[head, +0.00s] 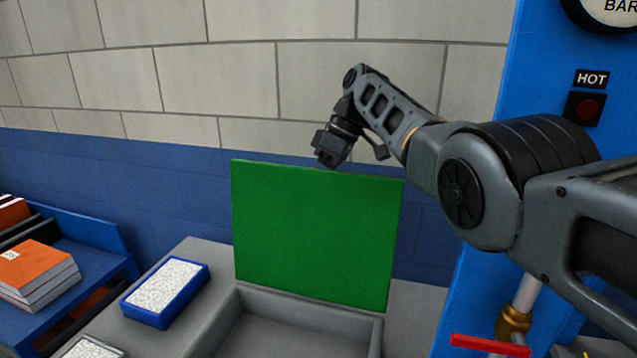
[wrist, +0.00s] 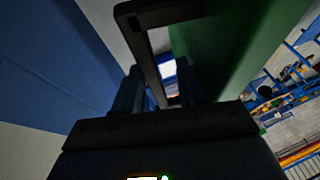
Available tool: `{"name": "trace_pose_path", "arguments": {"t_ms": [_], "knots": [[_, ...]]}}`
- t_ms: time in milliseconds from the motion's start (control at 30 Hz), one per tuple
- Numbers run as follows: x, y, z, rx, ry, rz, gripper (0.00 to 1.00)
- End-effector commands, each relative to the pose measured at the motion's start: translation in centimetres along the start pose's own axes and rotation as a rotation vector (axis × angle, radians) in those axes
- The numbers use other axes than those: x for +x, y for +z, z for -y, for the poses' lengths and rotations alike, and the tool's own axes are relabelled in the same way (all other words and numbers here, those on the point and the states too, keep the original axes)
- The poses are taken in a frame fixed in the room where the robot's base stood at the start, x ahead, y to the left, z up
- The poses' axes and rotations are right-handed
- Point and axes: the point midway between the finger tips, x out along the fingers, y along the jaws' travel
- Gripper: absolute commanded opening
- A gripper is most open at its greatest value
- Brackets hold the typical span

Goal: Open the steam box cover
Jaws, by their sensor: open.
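The green steam box cover (head: 315,230) stands upright at the back of the open grey steam box (head: 290,302) in the head view. Its inner face is toward me. My gripper (head: 326,160) is at the cover's top edge, by its upper middle. In the wrist view the green cover (wrist: 225,50) rises on the right. A dark angular bar, seemingly the cover's handle (wrist: 143,50), stands ahead of my open gripper (wrist: 158,85) and partly overlaps the space between the fingers. I cannot tell whether they touch.
A blue tray of white material (head: 165,292) lies on the grey counter left of the box. Orange-topped books (head: 38,268) sit on a blue shelf further left. The wall is close behind the cover.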

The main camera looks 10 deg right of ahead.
Motion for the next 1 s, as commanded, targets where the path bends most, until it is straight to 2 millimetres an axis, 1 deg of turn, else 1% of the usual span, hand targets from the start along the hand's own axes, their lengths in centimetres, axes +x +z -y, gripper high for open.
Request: {"name": "trace_pose_path", "arguments": {"t_ms": [167, 300, 400, 500, 600, 867, 933, 1000], "knots": [[-2.2, 0.0, -0.1, -0.001, 0.004, -0.002, 0.4], [-4.6, 0.0, -0.1, 0.0, 0.003, -0.002, 0.4], [-5.9, 0.1, 0.0, 0.001, 0.0, 0.001, 0.4], [-6.7, 0.1, 0.0, 0.0, -0.001, 0.002, 0.4], [-7.1, 0.1, 0.0, 0.0, -0.002, 0.002, 0.4], [-7.2, 0.1, 0.1, 0.0, -0.002, 0.002, 0.4], [-7.1, -0.1, 0.1, -0.002, -0.002, -0.001, 0.4], [-6.8, -0.8, 0.5, -0.012, -0.003, -0.012, 0.4]]}}
